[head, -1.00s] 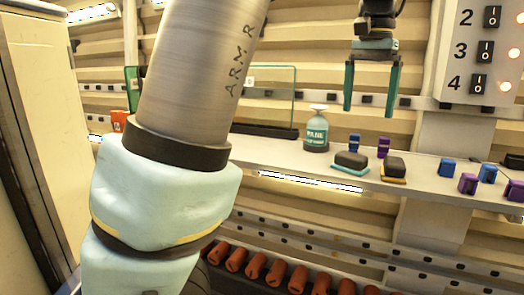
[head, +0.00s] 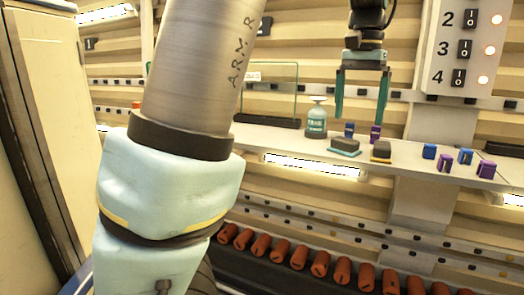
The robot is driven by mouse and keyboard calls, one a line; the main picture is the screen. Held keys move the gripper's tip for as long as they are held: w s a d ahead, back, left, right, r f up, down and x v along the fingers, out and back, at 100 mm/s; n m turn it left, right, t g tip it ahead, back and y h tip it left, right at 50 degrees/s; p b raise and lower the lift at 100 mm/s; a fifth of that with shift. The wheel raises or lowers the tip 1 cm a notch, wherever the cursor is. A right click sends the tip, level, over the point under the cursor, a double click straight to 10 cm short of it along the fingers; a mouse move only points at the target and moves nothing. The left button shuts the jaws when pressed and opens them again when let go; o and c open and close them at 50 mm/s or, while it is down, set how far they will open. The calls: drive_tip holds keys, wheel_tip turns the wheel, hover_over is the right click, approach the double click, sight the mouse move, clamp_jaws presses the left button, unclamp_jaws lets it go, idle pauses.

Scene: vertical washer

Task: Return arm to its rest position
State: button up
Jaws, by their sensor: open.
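My gripper (head: 360,106) hangs at the upper right of the head view, pointing down. Its two teal fingers are spread apart with nothing between them. It appears above or in front of the shelf (head: 282,146), over the small items there. My large arm link, marked "ARM R", fills the left middle of the view and hides part of the shelf and wall.
On the shelf stand a teal bottle (head: 316,120), two dark sponge-like blocks (head: 345,146) (head: 381,151), and several blue and purple clips (head: 446,163). A glass panel (head: 270,90) stands behind. A switch panel (head: 465,50) is at upper right. Orange cylinders (head: 320,264) line a lower rack.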

drive_tip(key=w+a+f+n, duration=0.3)
drive_tip(key=a+f+n, duration=0.1)
drive_tip(key=a+f, duration=1)
drive_tip(key=s+a+f+n+t, duration=0.1)
drive_tip(key=s+a+f, duration=0.3)
drive_tip(key=a, duration=0.2)
drive_tip(key=s+a+f+n, duration=0.2)
drive_tip(key=s+a+f, duration=0.2)
drive_tip(key=a, duration=0.3)
drive_tip(key=shift+s+a+f+t, duration=0.25)
drive_tip(key=shift+s+f+t, duration=0.15)
drive_tip(key=shift+f, duration=0.15)
